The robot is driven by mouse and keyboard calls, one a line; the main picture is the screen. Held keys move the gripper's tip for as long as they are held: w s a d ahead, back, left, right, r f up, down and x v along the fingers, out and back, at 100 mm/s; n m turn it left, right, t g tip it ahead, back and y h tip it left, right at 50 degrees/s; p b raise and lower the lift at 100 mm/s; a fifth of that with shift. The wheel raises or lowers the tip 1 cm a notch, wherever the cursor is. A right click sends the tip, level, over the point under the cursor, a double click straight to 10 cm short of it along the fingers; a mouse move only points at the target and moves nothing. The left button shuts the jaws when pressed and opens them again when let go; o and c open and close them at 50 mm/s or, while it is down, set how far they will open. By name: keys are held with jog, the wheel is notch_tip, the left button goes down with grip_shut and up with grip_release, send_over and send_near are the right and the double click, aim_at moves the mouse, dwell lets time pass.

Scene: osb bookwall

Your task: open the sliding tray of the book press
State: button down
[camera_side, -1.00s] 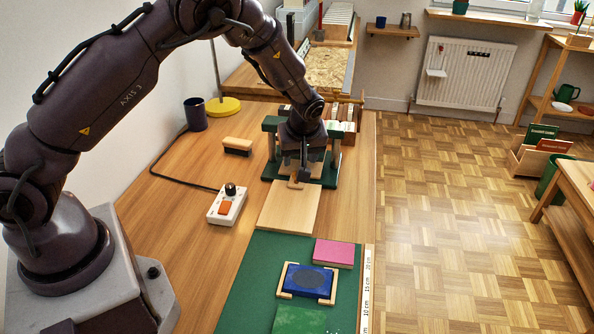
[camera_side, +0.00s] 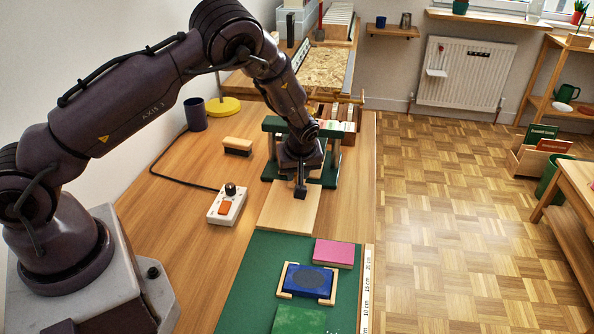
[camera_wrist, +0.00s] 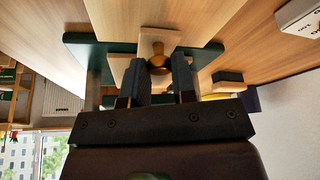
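The green book press (camera_side: 271,125) stands at the far end of the bench, partly hidden by my arm. A pale wooden board (camera_side: 284,212) lies flat in front of it. I cannot tell whether this board is the tray or a separate piece. My gripper (camera_side: 300,191) is low over the board's far end. In the wrist view its fingers (camera_wrist: 160,68) are apart, one either side of the knob. Contact is unclear.
A brush (camera_side: 237,147) and a control box (camera_side: 227,205) with a cable lie left of the press. A green mat (camera_side: 250,265) in front holds a blue book (camera_side: 307,280) in a wooden cradle and a pink block (camera_side: 333,253). Books stand behind the press.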

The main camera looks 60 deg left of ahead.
jog(key=s+d, duration=0.9)
jog(key=shift+s+d, duration=0.3)
jog(key=shift+d, duration=0.1)
jog(key=c, duration=0.9)
grip_release()
jog(key=shift+c, duration=0.2)
jog(key=shift+r, duration=0.15)
jog(key=v, duration=1.2)
jog(key=shift+d+r, duration=0.15)
jog(key=shift+r, duration=0.15)
jog(key=shift+s, duration=0.15)
